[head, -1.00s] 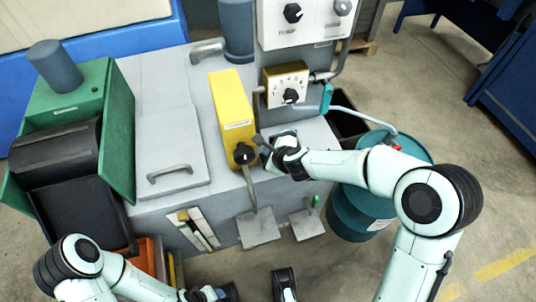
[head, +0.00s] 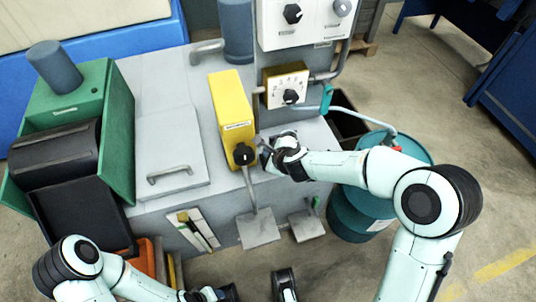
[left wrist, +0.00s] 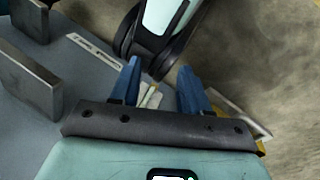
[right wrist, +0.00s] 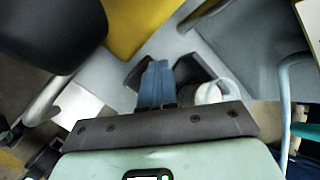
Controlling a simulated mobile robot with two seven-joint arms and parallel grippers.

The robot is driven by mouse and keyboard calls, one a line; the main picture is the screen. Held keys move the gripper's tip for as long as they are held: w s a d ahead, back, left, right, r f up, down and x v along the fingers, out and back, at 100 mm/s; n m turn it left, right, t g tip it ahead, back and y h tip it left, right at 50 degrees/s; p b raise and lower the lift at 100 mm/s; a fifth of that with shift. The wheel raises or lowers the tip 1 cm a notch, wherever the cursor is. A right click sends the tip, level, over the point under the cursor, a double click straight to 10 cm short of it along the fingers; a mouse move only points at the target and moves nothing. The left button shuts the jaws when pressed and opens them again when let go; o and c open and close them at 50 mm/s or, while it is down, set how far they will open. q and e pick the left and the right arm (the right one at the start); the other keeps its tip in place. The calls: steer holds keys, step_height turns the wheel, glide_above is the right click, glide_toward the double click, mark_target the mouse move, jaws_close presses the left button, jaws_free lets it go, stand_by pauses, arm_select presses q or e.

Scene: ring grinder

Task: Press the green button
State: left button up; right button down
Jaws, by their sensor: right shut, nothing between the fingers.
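My right gripper (head: 261,144) is shut and empty at the right side of the yellow housing (head: 232,108), close to its black knob (head: 244,154). Its closed blue fingers show in the right wrist view (right wrist: 157,84), with the yellow housing (right wrist: 135,25) beyond them. I cannot make out a green button for certain in any view; it may be hidden or too small. My left gripper is low at the bottom of the head view, partly cut off. In the left wrist view its blue fingers (left wrist: 158,84) are apart, with no object held between them.
The grey machine body (head: 170,150) fills the middle. A dial box (head: 286,86) and control panel (head: 305,20) stand behind the right gripper. A teal drum (head: 355,215) is at right, under my right arm. A green bin (head: 118,130) stands at left. Pedals (head: 258,229) are low in front.

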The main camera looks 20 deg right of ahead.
steer(key=shift+r+p, duration=0.55)
steer(key=shift+p, duration=0.05)
arm_select(q)
steer(key=shift+s+r, duration=0.1)
steer(key=shift+r, duration=0.15)
arm_select(e)
steer(key=shift+r, duration=0.15)
step_height(320, 180, up, 5)
steer(key=p, duration=0.5)
arm_select(q)
steer(key=r, duration=0.5)
steer(key=shift+w+r, duration=0.25)
steer(key=shift+w, duration=0.1)
